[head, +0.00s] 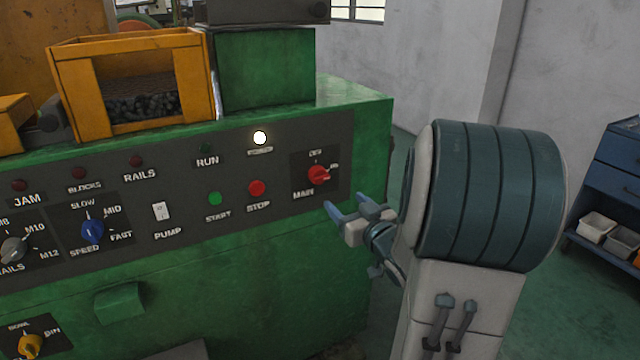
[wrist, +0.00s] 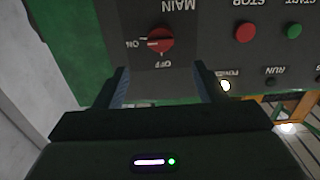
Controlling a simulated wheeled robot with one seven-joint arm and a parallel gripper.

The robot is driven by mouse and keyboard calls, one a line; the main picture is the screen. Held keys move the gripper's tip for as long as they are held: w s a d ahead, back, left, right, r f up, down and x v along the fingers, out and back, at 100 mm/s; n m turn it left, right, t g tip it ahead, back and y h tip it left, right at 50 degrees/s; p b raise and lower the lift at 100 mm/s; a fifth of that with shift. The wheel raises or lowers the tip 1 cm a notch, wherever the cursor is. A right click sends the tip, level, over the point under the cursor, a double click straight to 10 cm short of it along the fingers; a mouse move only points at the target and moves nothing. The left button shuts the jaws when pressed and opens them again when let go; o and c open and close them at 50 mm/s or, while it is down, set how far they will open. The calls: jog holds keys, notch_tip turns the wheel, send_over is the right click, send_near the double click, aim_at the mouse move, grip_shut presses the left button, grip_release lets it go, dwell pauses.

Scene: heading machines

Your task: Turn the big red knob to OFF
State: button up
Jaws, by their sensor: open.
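The big red knob (head: 318,175) is on a dark plate marked MAIN at the right end of the control panel. OFF is printed above it and ON to its right. In the wrist view, which is upside down, the red knob (wrist: 160,40) has its pale mark turned toward ON. My gripper (head: 344,199) is in front of the panel, just below and right of the knob in the head view. In the wrist view my gripper (wrist: 161,67) is open and empty, its fingers on either side of the knob's line but apart from it.
A red STOP button (head: 257,188) and a green START button (head: 215,199) are left of the knob. A white lamp (head: 260,138) is lit above them. A blue SPEED knob (head: 92,230) is farther left. A blue cabinet (head: 607,185) stands at the right.

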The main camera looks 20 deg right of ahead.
aim_at(322, 180)
jog(key=w, duration=1.3)
jog(key=shift+w+a, duration=0.15)
jog(key=shift+a, duration=0.1)
jog(key=c, duration=1)
